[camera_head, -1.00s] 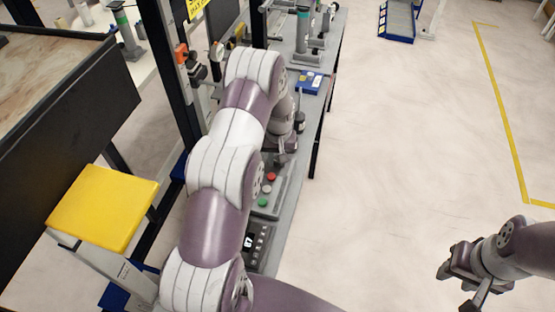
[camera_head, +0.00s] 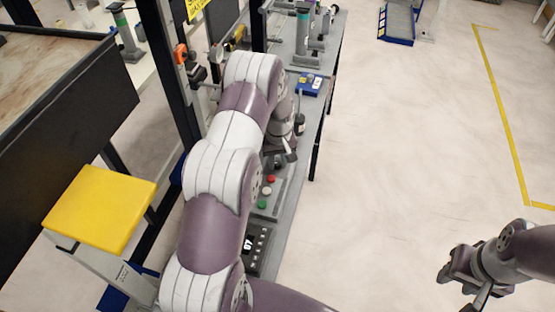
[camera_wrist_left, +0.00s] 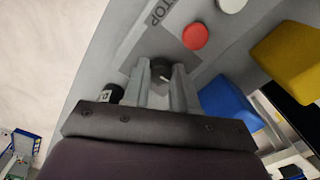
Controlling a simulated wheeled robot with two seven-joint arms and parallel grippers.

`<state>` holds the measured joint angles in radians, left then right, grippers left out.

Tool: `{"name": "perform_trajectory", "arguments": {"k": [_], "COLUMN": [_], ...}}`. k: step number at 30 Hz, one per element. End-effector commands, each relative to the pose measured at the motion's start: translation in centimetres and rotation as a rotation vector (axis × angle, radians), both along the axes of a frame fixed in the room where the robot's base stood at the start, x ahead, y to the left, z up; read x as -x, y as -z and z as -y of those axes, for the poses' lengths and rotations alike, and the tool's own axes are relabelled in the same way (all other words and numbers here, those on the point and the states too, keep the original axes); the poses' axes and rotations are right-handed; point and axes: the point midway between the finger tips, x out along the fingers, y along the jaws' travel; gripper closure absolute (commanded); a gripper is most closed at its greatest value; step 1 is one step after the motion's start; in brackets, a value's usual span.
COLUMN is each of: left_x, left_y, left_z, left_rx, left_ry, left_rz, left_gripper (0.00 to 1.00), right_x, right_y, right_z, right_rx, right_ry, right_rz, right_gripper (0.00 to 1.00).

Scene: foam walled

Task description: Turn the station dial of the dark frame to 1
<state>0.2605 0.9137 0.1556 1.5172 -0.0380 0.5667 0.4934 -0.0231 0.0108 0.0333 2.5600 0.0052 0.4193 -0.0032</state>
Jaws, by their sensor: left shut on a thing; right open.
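The station dial (camera_wrist_left: 161,70) is a small dark round knob with a pale mark, on a grey panel in the left wrist view. My left gripper (camera_wrist_left: 160,78) is shut on it, one finger at each side. In the head view my left gripper (camera_head: 284,156) is over the far end of the grey control panel (camera_head: 276,205), and my arm hides part of it. The number the dial points to cannot be read. The dark frame (camera_head: 170,70) rises left of my arm. My right gripper (camera_head: 460,288) is open and empty over the floor at lower right.
A red button (camera_wrist_left: 195,36) and a white button (camera_wrist_left: 231,4) sit close to the dial. A small display (camera_head: 248,245) is at the panel's near end. A yellow-topped stand (camera_head: 100,208) is at left.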

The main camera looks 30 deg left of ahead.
Motion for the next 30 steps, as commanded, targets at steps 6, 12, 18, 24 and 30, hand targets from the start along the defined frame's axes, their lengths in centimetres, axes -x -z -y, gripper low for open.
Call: {"name": "perform_trajectory", "arguments": {"k": [6, 12, 18, 24, 30], "left_x": [-0.2, -0.1, -0.2, -0.3, -0.3], "left_y": [-0.2, -0.1, -2.6, -8.2, -12.0], "left_z": [-0.1, 0.0, 0.0, 0.1, 0.2], "left_rx": [-0.002, -0.001, -0.002, -0.002, -0.002], "left_ry": [0.0, 0.0, 0.0, 0.0, 0.0], "left_rz": [0.005, 0.003, 0.006, 0.009, 0.006], "left_gripper": [0.47, 0.47, 0.47, 0.47, 0.47], "right_x": [0.0, 0.0, 0.0, 0.0, 0.0], "right_y": [0.0, 0.0, 0.6, 1.4, 1.7], "right_z": [0.0, 0.0, 0.0, 0.0, 0.0], "right_rx": [0.0, 0.0, 0.0, 0.0, 0.0], "right_ry": [0.0, 0.0, 0.0, 0.0, 0.0], "right_rz": [0.0, 0.0, 0.0, 0.0, 0.0], "right_gripper": [0.57, 0.57, 0.57, 0.57, 0.57]}}
